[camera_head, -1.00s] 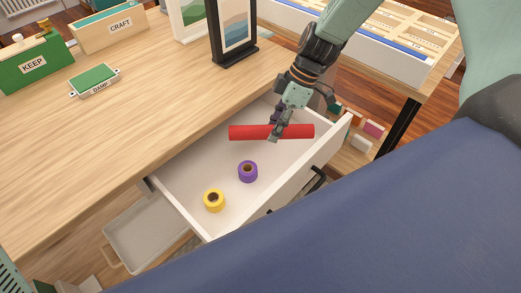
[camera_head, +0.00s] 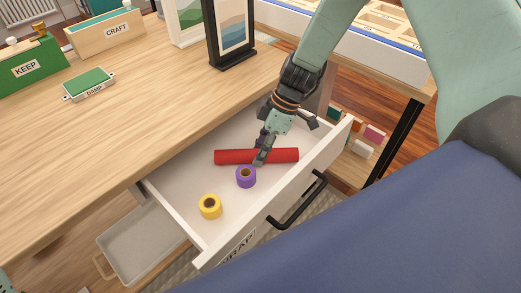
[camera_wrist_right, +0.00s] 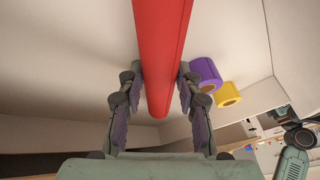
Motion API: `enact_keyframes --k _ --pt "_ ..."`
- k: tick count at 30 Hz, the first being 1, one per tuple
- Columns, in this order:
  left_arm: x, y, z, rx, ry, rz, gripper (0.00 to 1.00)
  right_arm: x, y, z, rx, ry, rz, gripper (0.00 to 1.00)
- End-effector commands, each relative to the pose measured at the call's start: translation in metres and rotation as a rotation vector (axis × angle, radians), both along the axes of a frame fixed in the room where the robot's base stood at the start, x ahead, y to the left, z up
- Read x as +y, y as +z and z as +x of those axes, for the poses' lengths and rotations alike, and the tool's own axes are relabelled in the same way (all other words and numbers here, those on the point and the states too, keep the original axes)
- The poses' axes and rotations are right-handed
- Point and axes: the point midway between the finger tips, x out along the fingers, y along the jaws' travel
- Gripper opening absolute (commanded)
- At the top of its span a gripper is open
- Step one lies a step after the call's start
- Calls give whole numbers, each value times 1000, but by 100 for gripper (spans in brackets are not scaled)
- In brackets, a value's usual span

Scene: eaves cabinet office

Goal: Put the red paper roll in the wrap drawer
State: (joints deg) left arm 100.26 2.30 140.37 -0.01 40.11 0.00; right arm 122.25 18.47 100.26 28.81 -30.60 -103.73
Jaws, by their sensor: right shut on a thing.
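The red paper roll (camera_head: 230,157) lies level inside the outline of the open white wrap drawer (camera_head: 182,187), toward its far end. My right gripper (camera_head: 262,156) comes down from above and is shut on the middle of the roll. In the right wrist view the red roll (camera_wrist_right: 162,50) runs between the two fingers of the right gripper (camera_wrist_right: 160,95). I cannot tell whether the roll touches the drawer floor. My left gripper is not in view.
A purple tape roll (camera_head: 246,176) sits close in front of the red roll, and a yellow tape roll (camera_head: 209,206) lies nearer the drawer's left corner. A black picture frame (camera_head: 233,62), a damp pad (camera_head: 89,85) and labelled boxes stand on the wooden desk (camera_head: 120,140).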

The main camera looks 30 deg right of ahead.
Motion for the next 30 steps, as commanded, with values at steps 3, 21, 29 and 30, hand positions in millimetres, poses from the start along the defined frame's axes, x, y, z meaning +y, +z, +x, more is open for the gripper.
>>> enact_keyframes --k 3,21,29,30 --pt "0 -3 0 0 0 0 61 0 -2 0 0 0 0 1" --pt "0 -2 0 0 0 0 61 0 -2 0 0 0 0 44" --pt "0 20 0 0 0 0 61 -15 38 1 -5 -3 3 44" --pt "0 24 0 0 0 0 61 -19 46 1 -4 -3 2 44"
